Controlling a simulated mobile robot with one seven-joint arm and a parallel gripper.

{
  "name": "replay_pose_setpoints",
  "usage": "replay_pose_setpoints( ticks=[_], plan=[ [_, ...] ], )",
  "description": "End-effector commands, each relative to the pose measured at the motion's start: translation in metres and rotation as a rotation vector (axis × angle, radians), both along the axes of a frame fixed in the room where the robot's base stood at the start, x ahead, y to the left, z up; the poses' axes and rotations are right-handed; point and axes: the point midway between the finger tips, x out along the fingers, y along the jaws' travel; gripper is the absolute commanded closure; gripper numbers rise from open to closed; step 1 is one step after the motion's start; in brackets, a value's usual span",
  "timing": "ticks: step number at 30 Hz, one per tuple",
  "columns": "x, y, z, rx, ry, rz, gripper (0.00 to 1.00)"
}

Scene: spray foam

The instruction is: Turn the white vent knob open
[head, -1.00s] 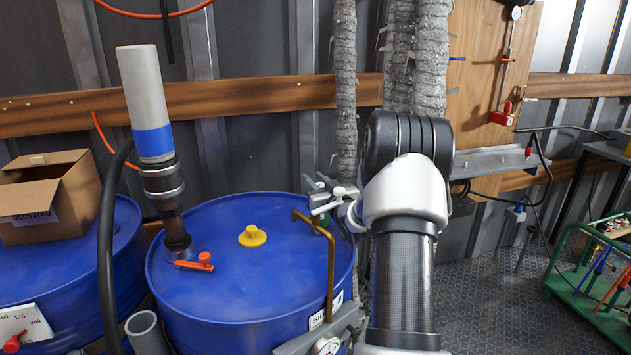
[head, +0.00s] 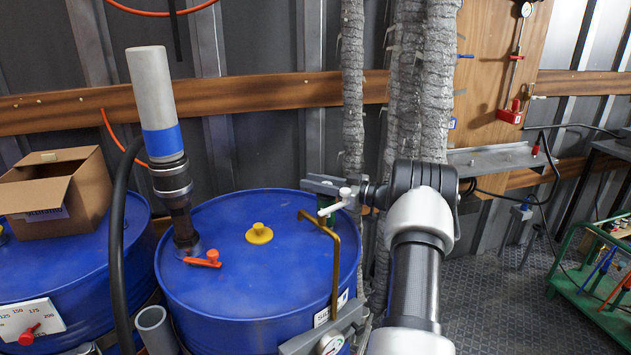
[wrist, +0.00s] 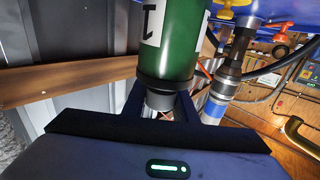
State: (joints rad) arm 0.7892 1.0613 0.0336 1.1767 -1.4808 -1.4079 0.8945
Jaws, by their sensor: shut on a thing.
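The white vent knob (head: 343,196), a white piece with a short arm sticking out down-left, is beside the upper end of a brass pipe (head: 335,262) at the blue drum's right edge. My gripper (head: 322,184) reaches it from the right, with dark fingers level and close around it. In the wrist view, my gripper's two dark fingers (wrist: 160,108) stand on both sides of a short grey stub, shut on it. A green cylinder (wrist: 170,40) with a white label lies just beyond. The exact contact on the knob is mostly hidden.
The blue drum (head: 225,290) carries a yellow cap (head: 259,233) and a grey pump (head: 157,110) with a red lever (head: 203,259). An open cardboard box (head: 60,185) sits on another drum. Grey wrapped hoses (head: 353,90) hang behind. A green cart (head: 590,290) stands right.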

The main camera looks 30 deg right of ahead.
Motion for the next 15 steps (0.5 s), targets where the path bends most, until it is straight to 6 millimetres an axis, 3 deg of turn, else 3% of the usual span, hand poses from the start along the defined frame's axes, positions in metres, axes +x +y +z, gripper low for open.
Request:
replay_pose_setpoints(
  ticks=[15],
  plan=[
    [-0.0012,0.0029,-0.0002,0.002,0.000,0.069,0.97]
  ],
)
